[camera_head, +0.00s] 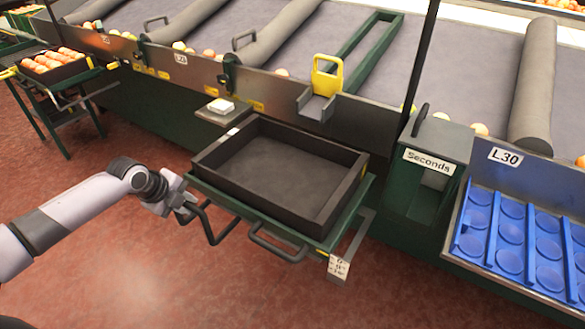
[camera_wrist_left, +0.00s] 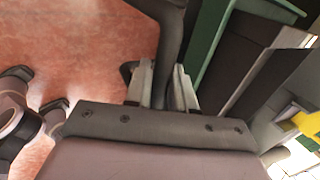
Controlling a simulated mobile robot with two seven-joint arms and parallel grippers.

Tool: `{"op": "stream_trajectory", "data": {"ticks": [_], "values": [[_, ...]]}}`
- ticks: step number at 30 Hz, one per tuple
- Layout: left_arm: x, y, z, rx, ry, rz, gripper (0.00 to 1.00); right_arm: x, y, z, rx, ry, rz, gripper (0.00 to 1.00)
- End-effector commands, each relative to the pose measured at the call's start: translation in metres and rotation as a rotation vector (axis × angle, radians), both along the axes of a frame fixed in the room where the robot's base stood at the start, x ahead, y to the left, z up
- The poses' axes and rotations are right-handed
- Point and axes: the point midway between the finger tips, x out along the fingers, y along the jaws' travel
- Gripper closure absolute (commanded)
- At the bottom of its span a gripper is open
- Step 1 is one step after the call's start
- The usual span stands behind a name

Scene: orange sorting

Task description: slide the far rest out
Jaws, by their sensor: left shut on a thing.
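A black, empty tray (camera_head: 285,172) sits on a green stand (camera_head: 352,212) at the front of the sorting line. Two black bar loops stick out from the stand's front: the far one (camera_head: 215,238), at left, and the near one (camera_head: 278,252), at right. The far loop appears to jut out further. My left gripper (camera_head: 184,205) is shut on the far loop's bar at its left side. In the left wrist view the dark bar (camera_wrist_left: 172,50) runs between the fingers of my left gripper (camera_wrist_left: 163,78). The rest's inner end is hidden under the tray. My right gripper is not in view.
A green bin marked Seconds (camera_head: 428,170) stands right of the tray, beside blue cup trays (camera_head: 515,240). Another stand holds a tray of oranges (camera_head: 58,75) at far left. The red floor in front is clear.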

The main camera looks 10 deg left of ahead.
Motion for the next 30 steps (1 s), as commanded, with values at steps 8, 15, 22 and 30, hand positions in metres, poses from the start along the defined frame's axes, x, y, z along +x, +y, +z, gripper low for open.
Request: {"op": "stream_trajectory", "data": {"ticks": [8,15,22,30], "values": [[-0.015,0.006,0.000,0.002,0.007,0.002,1.00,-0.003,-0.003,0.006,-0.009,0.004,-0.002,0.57],[-0.026,0.011,0.000,0.001,0.007,0.003,1.00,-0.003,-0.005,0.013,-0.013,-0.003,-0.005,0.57],[-0.037,0.015,0.000,0.002,0.007,0.002,1.00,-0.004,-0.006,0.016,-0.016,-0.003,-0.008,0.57],[-0.049,0.021,0.000,0.003,0.008,0.001,1.00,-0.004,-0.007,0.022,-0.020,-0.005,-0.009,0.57]]}}
